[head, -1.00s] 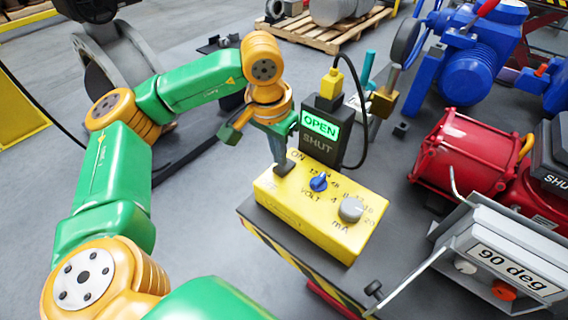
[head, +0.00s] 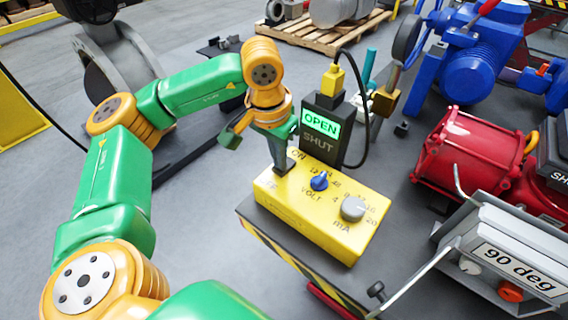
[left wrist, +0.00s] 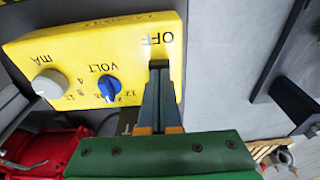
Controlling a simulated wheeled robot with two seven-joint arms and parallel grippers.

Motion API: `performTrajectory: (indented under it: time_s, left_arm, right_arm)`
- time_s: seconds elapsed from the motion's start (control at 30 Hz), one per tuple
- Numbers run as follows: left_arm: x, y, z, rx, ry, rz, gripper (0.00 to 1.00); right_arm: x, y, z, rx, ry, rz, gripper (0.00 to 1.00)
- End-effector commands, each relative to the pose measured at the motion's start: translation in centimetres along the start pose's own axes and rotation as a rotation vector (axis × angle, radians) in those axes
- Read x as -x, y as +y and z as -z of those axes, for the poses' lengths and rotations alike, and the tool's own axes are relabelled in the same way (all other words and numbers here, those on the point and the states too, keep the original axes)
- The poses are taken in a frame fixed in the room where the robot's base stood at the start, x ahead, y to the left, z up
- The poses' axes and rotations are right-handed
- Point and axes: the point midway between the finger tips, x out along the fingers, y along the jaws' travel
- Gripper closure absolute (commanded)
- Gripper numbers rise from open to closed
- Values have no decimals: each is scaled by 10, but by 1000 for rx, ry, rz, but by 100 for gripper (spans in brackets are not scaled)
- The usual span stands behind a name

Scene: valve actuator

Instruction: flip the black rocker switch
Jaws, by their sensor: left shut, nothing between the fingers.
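The yellow control box (head: 340,235) carries a blue knob, a grey knob and printed ON and OFF labels. My left gripper (head: 282,168) is shut and empty, pointing down onto the box's left end between those labels. In the left wrist view its dark fingertips (left wrist: 159,72) lie against or just above the box face beside the OFF label (left wrist: 157,38). I cannot make out the black rocker switch apart from the dark fingertips, which seem to cover it. I cannot tell whether they touch it. My right gripper is not in view.
Behind the box, an indicator (head: 320,125) has OPEN lit green and SHUT dark. The blue knob (head: 319,181) and grey knob (head: 353,208) stand near the gripper. A black cable loops from a yellow plug (head: 333,80). A red actuator (head: 465,155) stands at right.

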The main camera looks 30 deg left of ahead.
Motion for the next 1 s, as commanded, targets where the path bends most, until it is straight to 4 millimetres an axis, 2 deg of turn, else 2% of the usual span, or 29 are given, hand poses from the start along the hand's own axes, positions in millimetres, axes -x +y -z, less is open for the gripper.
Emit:
performTrajectory:
  time_s: [0.1, 0.27, 0.8, 1.0]
  left_arm:
    - [-3, 0, 0, 0, 0, 0, 100]
    - [4, 0, 1, 0, 0, 0, 100]
    - [64, 0, 10, -1, -1, 0, 100]
    - [68, 0, 10, 0, 0, -1, 100]
  right_arm:
    - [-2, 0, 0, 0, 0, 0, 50]
    - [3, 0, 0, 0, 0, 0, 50]
    - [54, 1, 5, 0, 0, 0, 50]
    - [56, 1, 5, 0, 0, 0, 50]
